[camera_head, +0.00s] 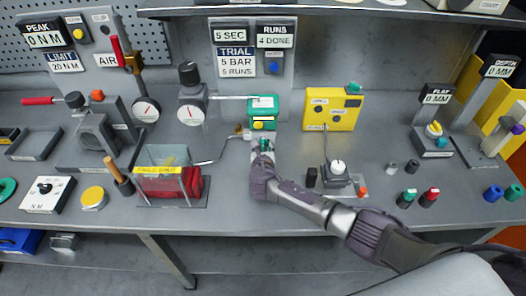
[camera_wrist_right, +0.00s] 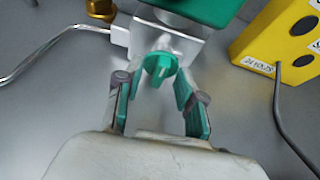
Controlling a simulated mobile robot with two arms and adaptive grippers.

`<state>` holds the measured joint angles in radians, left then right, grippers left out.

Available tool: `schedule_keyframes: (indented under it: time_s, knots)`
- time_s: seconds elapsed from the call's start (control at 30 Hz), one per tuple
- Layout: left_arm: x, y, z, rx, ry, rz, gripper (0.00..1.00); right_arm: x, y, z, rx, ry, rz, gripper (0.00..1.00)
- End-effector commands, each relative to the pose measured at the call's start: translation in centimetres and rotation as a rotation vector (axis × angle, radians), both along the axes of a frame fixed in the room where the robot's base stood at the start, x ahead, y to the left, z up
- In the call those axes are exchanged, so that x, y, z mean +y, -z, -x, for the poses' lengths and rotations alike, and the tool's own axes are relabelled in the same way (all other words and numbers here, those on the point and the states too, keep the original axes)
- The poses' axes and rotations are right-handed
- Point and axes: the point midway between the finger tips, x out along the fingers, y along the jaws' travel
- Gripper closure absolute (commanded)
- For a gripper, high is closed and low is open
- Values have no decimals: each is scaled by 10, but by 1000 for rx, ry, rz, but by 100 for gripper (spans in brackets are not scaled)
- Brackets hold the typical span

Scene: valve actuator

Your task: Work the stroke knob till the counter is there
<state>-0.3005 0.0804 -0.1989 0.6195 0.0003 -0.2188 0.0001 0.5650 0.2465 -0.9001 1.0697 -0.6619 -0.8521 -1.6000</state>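A green knob with a raised grip bar (camera_wrist_right: 160,68) sits on the front of a silver block (camera_wrist_right: 185,42) in the right wrist view. I take it for the stroke knob. Above the block is a green housing, seen in the head view (camera_head: 264,103). My right gripper (camera_wrist_right: 158,84) is open, its two green-padded fingers on either side of the knob, with visible gaps; it also shows in the head view (camera_head: 263,150). The counter sign (camera_head: 275,36) reads "RUNS 4 DONE". The trial sign (camera_head: 236,62) reads "5 BAR 5 RUNS". My left gripper is not in view.
A yellow box (camera_head: 333,110) with a dark cable stands right of the green housing. A bent metal tube runs left from the block toward a red part in a stand (camera_head: 175,186). Gauges (camera_head: 192,113) stand at left. Small coloured cylinders (camera_head: 406,198) lie right of my arm.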

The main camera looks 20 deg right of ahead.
Motion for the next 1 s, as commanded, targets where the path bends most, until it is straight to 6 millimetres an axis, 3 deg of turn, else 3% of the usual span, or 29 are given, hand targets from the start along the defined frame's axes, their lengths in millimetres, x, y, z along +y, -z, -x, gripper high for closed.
schedule_keyframes:
  time_s: [0.17, 0.6, 0.8, 1.0]
  knots:
    - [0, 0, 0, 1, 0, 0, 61, 4, -5, 14, 0, -1, -2, 61]
    - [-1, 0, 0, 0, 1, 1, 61, 26, -37, 87, 1, -1, -2, 61]
    - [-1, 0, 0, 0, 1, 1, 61, 30, -44, 103, 0, 0, 1, 61]
    - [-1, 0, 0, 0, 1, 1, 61, 31, -46, 106, 0, 1, 1, 61]
